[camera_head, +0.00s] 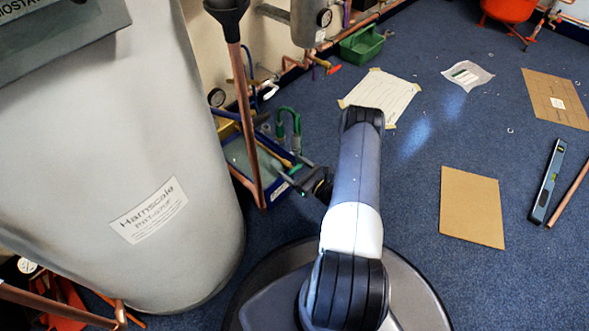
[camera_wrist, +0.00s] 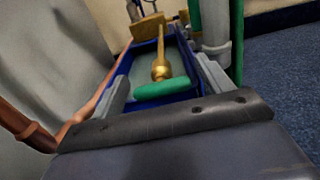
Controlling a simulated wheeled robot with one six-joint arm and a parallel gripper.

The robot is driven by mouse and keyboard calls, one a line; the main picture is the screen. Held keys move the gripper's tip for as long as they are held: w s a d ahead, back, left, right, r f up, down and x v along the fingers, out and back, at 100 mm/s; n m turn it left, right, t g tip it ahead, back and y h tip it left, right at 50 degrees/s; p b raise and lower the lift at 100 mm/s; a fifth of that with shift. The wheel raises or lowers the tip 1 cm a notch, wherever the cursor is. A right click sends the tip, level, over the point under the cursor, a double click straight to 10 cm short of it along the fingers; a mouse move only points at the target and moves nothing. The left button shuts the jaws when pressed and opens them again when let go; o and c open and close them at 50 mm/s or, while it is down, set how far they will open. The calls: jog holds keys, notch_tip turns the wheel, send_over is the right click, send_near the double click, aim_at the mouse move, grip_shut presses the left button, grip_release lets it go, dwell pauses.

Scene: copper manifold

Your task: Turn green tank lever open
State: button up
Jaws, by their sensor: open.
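The green lever (camera_wrist: 166,88) shows in the wrist view as a short rounded bar lying crosswise at the near end of a brass valve stem (camera_wrist: 161,62). My gripper (camera_wrist: 163,78) is open, with one grey finger left of the lever and one right of it. The lever lies between the fingers; I cannot tell whether either finger touches it. In the head view my gripper (camera_head: 291,183) is low beside the copper pipe, left of my arm, and the lever is too small to make out surely.
A large grey tank (camera_head: 120,120) and a vertical copper pipe (camera_head: 246,110) stand left of my gripper. A blue tray (camera_wrist: 122,82) lies beyond the lever. A green U-shaped tool (camera_head: 289,122) stands close by. Cardboard (camera_head: 472,207) and a level (camera_head: 548,182) lie on the carpet.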

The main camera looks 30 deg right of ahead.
jog(key=c, duration=1)
jog(key=n, duration=0.4)
jog(key=shift+s+a, duration=0.1)
jog(key=n, duration=0.5)
jog(key=shift+a+f, duration=0.1)
jog(key=n, duration=0.4)
jog(key=shift+a+f+n, duration=0.1)
jog(key=shift+n, duration=0.2)
jog(key=shift+f+n, duration=0.15)
jog(key=shift+n, duration=1.95)
